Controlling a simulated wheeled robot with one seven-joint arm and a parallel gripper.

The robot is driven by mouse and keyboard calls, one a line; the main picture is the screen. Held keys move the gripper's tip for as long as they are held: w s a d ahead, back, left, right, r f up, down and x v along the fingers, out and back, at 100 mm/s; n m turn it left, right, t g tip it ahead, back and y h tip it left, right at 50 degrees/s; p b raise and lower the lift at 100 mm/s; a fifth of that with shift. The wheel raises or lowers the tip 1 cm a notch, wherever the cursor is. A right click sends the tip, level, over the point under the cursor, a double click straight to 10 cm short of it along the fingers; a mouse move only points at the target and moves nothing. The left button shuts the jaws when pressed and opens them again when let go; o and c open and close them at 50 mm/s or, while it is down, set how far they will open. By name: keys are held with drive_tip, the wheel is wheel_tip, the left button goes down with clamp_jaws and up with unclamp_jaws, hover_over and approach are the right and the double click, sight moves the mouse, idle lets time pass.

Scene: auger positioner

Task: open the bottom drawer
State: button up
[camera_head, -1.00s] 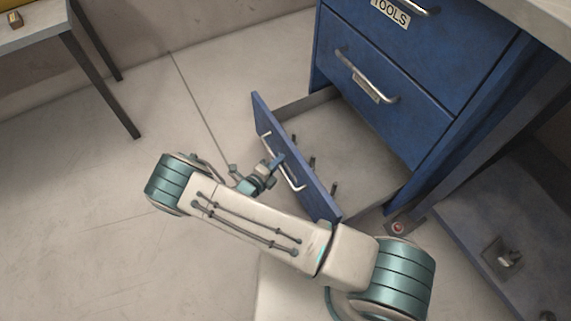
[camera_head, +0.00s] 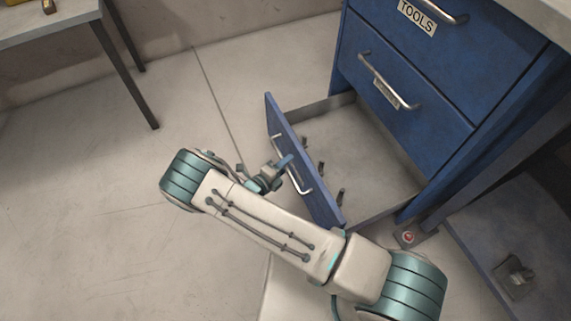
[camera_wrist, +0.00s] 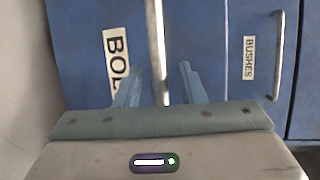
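The bottom drawer (camera_head: 312,180) of the blue cabinet is pulled well out, and its interior floor shows with several small dark objects inside. Its front carries a silver bar handle (camera_head: 300,180). My gripper (camera_head: 285,163) is at the outer side of this front, by the handle. In the wrist view, the handle (camera_wrist: 156,45) runs upright between the two fingers of my gripper (camera_wrist: 160,78), with a gap on each side. The fingers are apart. A partly covered label reading "BOL" (camera_wrist: 115,60) is left of the handle.
Above is a closed drawer (camera_head: 400,90) with its own handle; the wrist view shows its "BUSHES" label (camera_wrist: 249,58). The "TOOLS" drawer (camera_head: 450,50) is higher up. A table (camera_head: 60,25) stands at the upper left. The floor (camera_head: 90,190) at left is clear.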

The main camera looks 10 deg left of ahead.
drive_tip(key=p+v, duration=0.3)
drive_tip(key=v, duration=1)
drive_tip(key=shift+s+a+p, duration=0.25)
drive_tip(key=shift+s+p, duration=0.05)
drive_tip(key=shift+p, duration=0.1)
drive_tip(key=shift+r, duration=0.1)
drive_tip(key=w+d+r+m+g+p, duration=0.2)
drive_tip(key=d+r+m+g+p, duration=0.45)
drive_tip(key=r, duration=0.75)
drive_tip(key=w+d+r+m+g+p, duration=0.2)
drive_tip(key=d+r+m+p, duration=0.25)
drive_tip(key=r+m, duration=0.75)
drive_tip(key=w+d+r+m+g+p, duration=0.35)
drive_tip(key=d+r+m+p, duration=0.2)
drive_tip(key=r, duration=0.95)
drive_tip(key=s+d+r+m+y+p, duration=0.2)
drive_tip(key=s+d+r+m+p, duration=0.2)
drive_tip(key=r+m, duration=0.3)
drive_tip(key=s+d+r+m+y+p, duration=0.3)
drive_tip(key=d+r+m+p, duration=0.3)
drive_tip(key=r, duration=0.9)
drive_tip(key=s+d+r+m+t+y+p, duration=0.1)
drive_tip(key=s+d+r+m+y+p, duration=0.2)
drive_tip(key=r+m, duration=0.7)
drive_tip(key=s+d+r+p, duration=0.1)
drive_tip(key=s+d+p, duration=0.1)
drive_tip(key=s+p, duration=0.1)
drive_tip(key=shift+d+r+p, duration=0.25)
drive_tip(key=shift+d+p, duration=0.05)
drive_tip(key=shift+p, duration=0.1)
